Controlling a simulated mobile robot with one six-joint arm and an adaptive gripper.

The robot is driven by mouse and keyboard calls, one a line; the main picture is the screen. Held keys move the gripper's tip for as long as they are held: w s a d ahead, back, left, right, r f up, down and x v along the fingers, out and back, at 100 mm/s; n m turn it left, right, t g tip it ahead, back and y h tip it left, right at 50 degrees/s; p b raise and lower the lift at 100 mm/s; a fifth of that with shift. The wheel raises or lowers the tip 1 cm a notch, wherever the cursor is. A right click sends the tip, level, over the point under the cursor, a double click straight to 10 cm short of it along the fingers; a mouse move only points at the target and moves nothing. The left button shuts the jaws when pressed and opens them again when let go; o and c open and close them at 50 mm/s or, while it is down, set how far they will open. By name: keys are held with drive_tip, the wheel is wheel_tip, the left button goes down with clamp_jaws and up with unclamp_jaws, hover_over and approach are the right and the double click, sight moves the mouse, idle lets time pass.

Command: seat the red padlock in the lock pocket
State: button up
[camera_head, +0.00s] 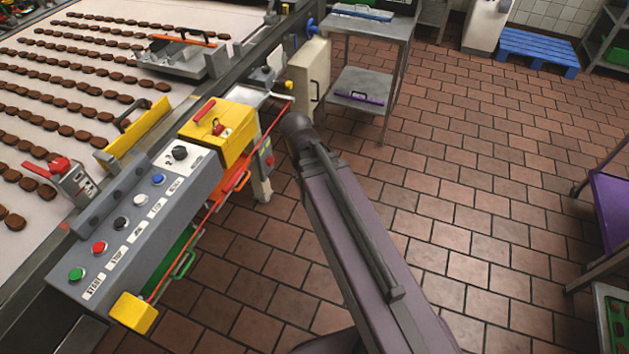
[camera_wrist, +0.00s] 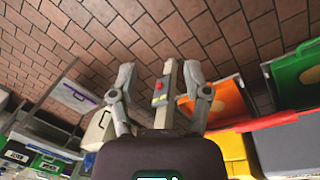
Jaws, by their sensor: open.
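The red padlock (camera_head: 217,127) is small and sits on top of the yellow box (camera_head: 232,117) at the far end of the grey control panel. A red handle (camera_head: 204,111) lies beside it on the same box. I cannot clearly make out the lock pocket. My gripper (camera_wrist: 160,72) is open in the wrist view, with nothing between its fingers; a grey post with a red button (camera_wrist: 159,84) shows beyond them. In the head view my arm ends to the right of the yellow box, and the fingers cannot be made out. The padlock cannot be made out in the wrist view.
The control panel (camera_head: 135,222) carries several coloured buttons. A conveyor (camera_head: 60,95) with rows of brown biscuits lies to the left. A metal table (camera_head: 372,25) stands behind, and a purple cart (camera_head: 610,205) at the right. The tiled floor (camera_head: 480,170) between is clear.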

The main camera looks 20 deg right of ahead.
drive_tip(key=s+m, duration=0.1)
drive_tip(key=s+d+m+y, duration=0.1)
drive_tip(key=m, duration=0.1)
drive_tip(key=shift+s+d+f+y, duration=0.1)
drive_tip(key=shift+s+d+y, duration=0.1)
drive_tip(key=shift+s+y, duration=0.1)
drive_tip(key=shift+w, duration=0.1)
drive_tip(key=shift+r+p, duration=0.8)
